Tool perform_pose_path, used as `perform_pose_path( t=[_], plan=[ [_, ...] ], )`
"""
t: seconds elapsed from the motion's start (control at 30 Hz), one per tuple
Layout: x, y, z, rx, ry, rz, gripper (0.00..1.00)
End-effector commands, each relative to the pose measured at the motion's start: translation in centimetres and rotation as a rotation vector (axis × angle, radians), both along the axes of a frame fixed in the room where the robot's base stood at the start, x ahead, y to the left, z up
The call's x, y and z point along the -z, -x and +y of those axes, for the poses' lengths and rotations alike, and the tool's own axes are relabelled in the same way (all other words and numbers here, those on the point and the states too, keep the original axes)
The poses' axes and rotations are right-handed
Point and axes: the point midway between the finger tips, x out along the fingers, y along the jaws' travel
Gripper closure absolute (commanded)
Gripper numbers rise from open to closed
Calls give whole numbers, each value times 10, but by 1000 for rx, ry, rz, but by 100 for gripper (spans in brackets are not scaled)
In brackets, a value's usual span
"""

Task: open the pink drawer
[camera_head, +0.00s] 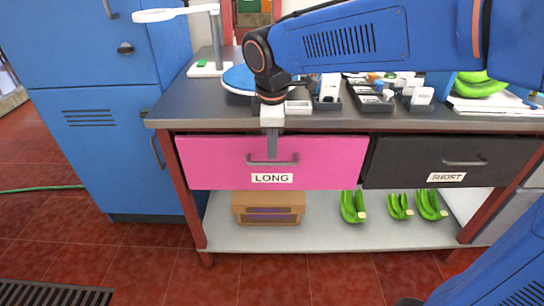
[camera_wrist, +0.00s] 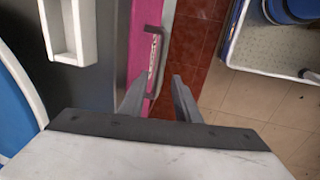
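The pink drawer (camera_head: 215,160) sits under the left part of the worktop, with a grey bar handle (camera_head: 287,160) and a "LONG" label. Its front looks closed, about level with the black drawer beside it. My gripper (camera_head: 272,156) points down in front of the handle and hides part of it. In the wrist view my gripper (camera_wrist: 160,78) has its two fingers apart. The handle (camera_wrist: 160,60) shows in the gap between them, beside the pink front (camera_wrist: 143,35). I cannot tell whether a finger touches it.
The black "SHORT" drawer (camera_head: 405,160) is to the right. The worktop (camera_head: 320,122) carries a lamp, a blue plate and dark trays. A lower shelf (camera_head: 325,238) holds a cardboard box (camera_head: 268,207) and green bananas (camera_head: 350,207). A blue cabinet (camera_head: 100,130) stands left. The red floor in front is mostly clear.

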Motion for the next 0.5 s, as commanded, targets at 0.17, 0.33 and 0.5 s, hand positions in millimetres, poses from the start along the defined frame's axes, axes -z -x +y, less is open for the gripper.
perform_pose_path(
  t=[0.17,0.33,0.5],
  plan=[
    [29,-5,-1,1,1,2,71],
    [46,-9,-1,1,0,0,71],
    [53,-10,0,1,0,-1,71]
  ],
)
